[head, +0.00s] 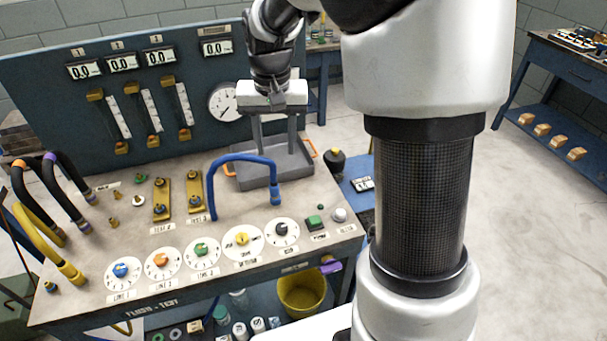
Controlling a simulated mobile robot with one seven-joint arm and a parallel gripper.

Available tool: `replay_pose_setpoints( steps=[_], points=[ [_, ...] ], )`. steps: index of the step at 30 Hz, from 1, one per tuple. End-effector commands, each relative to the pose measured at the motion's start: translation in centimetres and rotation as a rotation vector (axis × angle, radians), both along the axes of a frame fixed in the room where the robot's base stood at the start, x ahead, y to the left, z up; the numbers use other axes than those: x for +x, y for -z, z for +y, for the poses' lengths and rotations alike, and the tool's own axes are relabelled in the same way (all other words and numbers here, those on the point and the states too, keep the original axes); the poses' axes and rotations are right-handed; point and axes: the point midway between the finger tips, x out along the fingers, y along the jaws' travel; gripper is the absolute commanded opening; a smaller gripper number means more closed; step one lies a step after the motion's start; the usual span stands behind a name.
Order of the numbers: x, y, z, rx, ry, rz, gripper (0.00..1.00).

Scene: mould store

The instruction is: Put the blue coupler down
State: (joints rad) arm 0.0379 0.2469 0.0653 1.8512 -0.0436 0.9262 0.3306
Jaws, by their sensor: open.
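The blue coupler (275,194) is at the right end of the arched blue hose (243,158). It points downward at the front right edge of the grey tray (300,173). I cannot tell whether its lower end touches the tray or the bench. The hose's other end goes down to the bench beside the right brass block. My gripper (276,150) is open, its two fingers pointing down over the tray, above and behind the coupler in the picture. Nothing shows between the fingers. The exact fingertip contact with the tray is unclear.
The bench (120,232) carries dials, brass blocks (161,201), and black and yellow hoses (50,240) at left. A gauge panel (50,110) stands behind. A green button (314,222) is at right. A yellow bucket (302,292) sits below.

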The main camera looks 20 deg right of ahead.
Motion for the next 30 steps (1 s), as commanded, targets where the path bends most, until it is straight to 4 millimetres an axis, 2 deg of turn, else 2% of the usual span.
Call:
replay_pose_setpoints(
  steps=[1, 3, 6, 9, 12, 15, 18, 19, 23, 26, 30],
  points=[
    [-2.2, -2.7, -0.1, -0.008, -0.027, -0.045, 0.43],
    [-5.2, -5.2, -0.2, -0.017, -0.065, -0.093, 0.43],
    [-9.6, -7.9, -0.3, -0.03, -0.118, -0.163, 0.43],
    [-14.0, -9.5, -0.3, -0.043, -0.171, -0.231, 0.43],
    [-17.6, -10.0, -0.3, -0.055, -0.215, -0.29, 0.43],
    [-20.1, -9.9, -0.4, -0.065, -0.247, -0.332, 0.43],
    [-21.6, -9.6, -0.4, -0.071, -0.268, -0.359, 0.41],
    [-21.8, -9.5, -0.4, -0.073, -0.272, -0.363, 0.36],
    [-22.3, -8.3, -0.6, -0.092, -0.304, -0.314, 0.36],
    [-22.4, -5.8, -1.3, -0.143, -0.366, -0.184, 0.36],
    [-22.7, -1.3, -3.3, -0.288, -0.512, 0.084, 0.36]
  ],
)
